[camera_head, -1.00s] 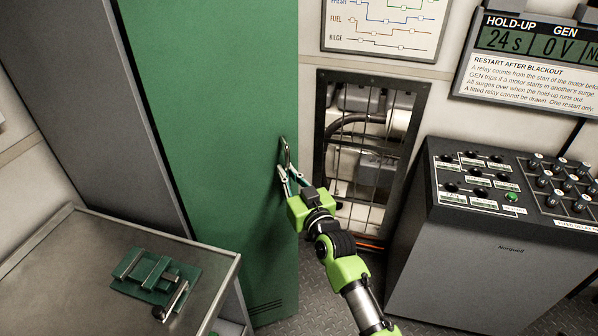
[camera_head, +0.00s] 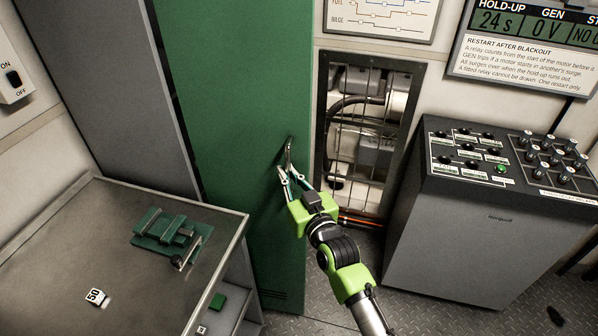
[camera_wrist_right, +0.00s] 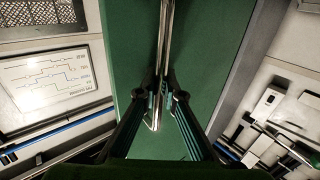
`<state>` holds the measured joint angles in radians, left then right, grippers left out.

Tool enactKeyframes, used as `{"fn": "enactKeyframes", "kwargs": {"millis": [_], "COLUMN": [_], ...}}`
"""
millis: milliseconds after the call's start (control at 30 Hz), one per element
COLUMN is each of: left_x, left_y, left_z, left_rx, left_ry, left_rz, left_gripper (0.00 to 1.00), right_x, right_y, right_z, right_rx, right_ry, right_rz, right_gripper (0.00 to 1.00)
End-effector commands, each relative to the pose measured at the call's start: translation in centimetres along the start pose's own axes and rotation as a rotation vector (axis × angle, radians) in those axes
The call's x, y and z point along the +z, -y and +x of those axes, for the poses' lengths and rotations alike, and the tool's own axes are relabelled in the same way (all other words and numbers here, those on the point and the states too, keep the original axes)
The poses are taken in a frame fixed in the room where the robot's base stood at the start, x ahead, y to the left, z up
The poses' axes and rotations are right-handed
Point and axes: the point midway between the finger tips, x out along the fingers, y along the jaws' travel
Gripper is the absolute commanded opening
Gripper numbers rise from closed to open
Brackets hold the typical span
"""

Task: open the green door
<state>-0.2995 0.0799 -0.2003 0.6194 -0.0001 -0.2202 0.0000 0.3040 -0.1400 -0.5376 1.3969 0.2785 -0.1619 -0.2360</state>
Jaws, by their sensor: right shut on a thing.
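The green door (camera_head: 235,110) is a tall flat panel in the middle of the head view. A slim metal handle (camera_head: 290,152) is on it near its right edge. My right gripper (camera_head: 289,178) is shut on the lower part of this handle. In the right wrist view the handle (camera_wrist_right: 164,45) runs down between the two fingers (camera_wrist_right: 160,98), with the green door (camera_wrist_right: 210,60) behind. I cannot tell whether the door stands ajar. My left gripper is not in view.
A grey console (camera_head: 480,240) stands at the right. Metal floor (camera_head: 340,300) shows between them.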

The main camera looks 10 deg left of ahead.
Motion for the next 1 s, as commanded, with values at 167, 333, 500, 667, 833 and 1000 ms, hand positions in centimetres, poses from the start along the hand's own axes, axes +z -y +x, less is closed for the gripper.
{"fn": "enactKeyframes", "kwargs": {"millis": [167, 333, 500, 667, 833, 1000], "left_x": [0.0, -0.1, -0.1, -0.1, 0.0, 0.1], "left_y": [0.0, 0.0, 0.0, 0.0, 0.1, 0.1], "left_z": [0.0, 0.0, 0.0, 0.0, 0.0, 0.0], "left_rx": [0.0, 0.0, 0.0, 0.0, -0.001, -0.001], "left_ry": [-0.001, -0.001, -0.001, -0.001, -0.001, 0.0], "left_rz": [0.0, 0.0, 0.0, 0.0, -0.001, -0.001], "left_gripper": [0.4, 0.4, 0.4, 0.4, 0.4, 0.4], "right_x": [-0.1, -0.1, 0.0, 0.0, 0.0, 0.1], "right_y": [0.1, 0.1, 0.1, 0.1, 0.2, 0.1], "right_z": [0.0, 0.0, 0.0, 0.0, 0.0, -1.0], "right_rx": [-0.001, 0.0, 0.0, -0.001, -0.002, -0.002], "right_ry": [-0.002, -0.002, -0.001, -0.001, 0.0, 0.0], "right_rz": [-0.001, -0.001, -0.001, -0.001, 0.0, -0.001], "right_gripper": [0.0, 0.0, 0.25, 0.25, 0.25, 0.25]}}
